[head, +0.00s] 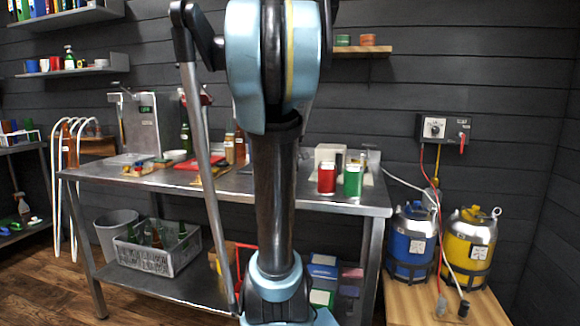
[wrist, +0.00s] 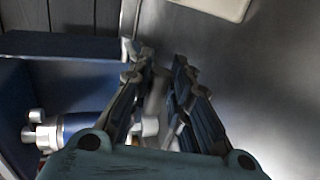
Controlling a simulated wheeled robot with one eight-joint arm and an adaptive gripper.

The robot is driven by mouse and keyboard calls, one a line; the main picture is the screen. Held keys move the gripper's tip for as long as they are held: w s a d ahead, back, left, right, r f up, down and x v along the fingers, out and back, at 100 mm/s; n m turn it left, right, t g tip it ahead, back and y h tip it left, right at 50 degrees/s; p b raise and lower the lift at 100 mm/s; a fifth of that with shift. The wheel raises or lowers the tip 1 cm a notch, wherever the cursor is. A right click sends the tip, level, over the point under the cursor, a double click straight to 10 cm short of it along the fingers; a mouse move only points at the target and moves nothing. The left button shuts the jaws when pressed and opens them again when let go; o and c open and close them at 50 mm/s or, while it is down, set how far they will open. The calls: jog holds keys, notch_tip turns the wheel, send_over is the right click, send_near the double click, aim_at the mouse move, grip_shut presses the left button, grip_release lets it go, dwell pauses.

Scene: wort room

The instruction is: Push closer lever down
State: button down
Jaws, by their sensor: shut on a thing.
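My gripper (wrist: 160,72) shows in the wrist view, with its two dark, ridged fingers pointing away from the camera. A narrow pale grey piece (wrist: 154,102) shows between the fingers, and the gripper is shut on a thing. I cannot tell from its visible part whether that is the closer lever. In the head view my arm hides the gripper and the middle of the bench. A red piece with a dark bar (head: 205,98) shows just left of my arm, above the bench. It may be part of the closer, most of which is hidden.
The steel bench (head: 335,196) carries a red can (head: 327,180), a green can (head: 353,181) and a steel machine (head: 139,125). A grey crate (head: 158,258) of bottles stands on its lower shelf. Blue (head: 410,243) and yellow (head: 468,248) kegs stand at the right.

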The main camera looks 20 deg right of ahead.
jog(key=c, duration=1.6)
grip_release()
jog(key=shift+s+f, duration=0.15)
jog(key=shift+f, duration=0.2)
jog(key=shift+o, duration=0.4)
jog(key=shift+w+f, duration=0.15)
jog(key=shift+w, duration=0.1)
jog(key=shift+s+a+r, duration=0.1)
jog(key=shift+s+r, duration=0.05)
jog(key=shift+r, duration=0.15)
jog(key=v, duration=1.1)
jog(key=shift+a, duration=0.25)
jog(key=shift+s, duration=0.15)
jog(key=shift+s, duration=0.1)
